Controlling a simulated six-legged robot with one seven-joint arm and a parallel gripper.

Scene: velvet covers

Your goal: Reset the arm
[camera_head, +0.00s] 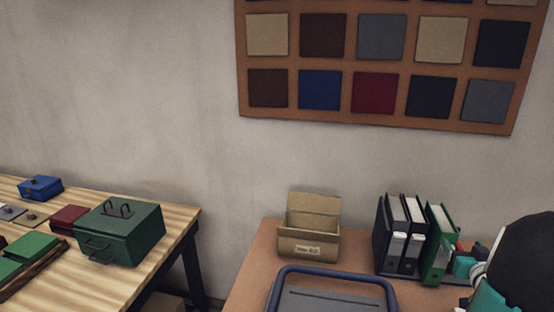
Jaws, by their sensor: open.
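Part of my arm (520,270), black with white and teal pieces, shows at the lower right edge in the head view. It stands in front of the right end of the brown desk. I cannot make out my gripper's fingers; the gripper is not in view.
A brown desk (262,255) holds a cardboard box (308,245), upright binders (405,235) and a blue-framed tray (335,298). A wooden table (125,288) at left holds a green box (120,235), a blue box (40,187) and a dark red box (70,218). A swatch board (312,90) hangs above.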

